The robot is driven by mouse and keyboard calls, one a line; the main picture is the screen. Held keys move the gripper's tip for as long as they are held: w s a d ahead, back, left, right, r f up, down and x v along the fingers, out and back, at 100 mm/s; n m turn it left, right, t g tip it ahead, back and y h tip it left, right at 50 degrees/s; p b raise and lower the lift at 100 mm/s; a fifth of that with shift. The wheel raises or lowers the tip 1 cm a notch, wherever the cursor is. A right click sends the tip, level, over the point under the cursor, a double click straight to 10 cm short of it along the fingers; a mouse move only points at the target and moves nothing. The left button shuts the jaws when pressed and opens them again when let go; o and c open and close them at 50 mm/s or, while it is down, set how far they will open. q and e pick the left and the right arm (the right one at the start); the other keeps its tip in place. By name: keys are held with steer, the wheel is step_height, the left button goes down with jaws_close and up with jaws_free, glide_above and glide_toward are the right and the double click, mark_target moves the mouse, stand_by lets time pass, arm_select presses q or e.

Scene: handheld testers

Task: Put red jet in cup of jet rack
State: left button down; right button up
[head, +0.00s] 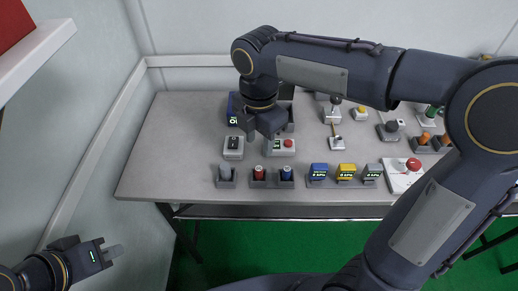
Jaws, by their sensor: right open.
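A small dark red cylinder (258,172), which looks like the red jet, stands upright in a dark holder near the table's front edge. A blue cylinder (287,174) stands in the same holder, to its right. I cannot tell which holder is the jet rack. My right gripper (272,127) is open and points down over the back left of the table, above and behind the red cylinder and apart from it. My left gripper (108,252) is at the lower left, off the table. A pale grey piece shows at its tip; I cannot tell whether it is held.
A grey piece in a holder (225,176) stands left of the red cylinder. Blue, yellow and grey testers (346,172) stand to its right. A box with a red button (283,146) lies behind. Orange pieces (425,138) stand far right. The table's left end (160,150) is clear.

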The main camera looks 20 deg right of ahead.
steer(key=s+d+f+m+t+y, duration=0.1)
steer(key=s+d+m, duration=0.3)
steer(key=s+m, duration=0.4)
steer(key=s+d+f+m+t+y, duration=0.2)
steer(key=s+m, duration=0.6)
steer(key=m, duration=0.9)
steer(key=d+t, duration=0.2)
steer(key=d, duration=0.1)
steer(key=shift+s+f+m+t+y, duration=0.15)
steer(key=shift+m+t+y, duration=0.15)
steer(key=shift+y, duration=0.1)
steer(key=shift+d, duration=0.1)
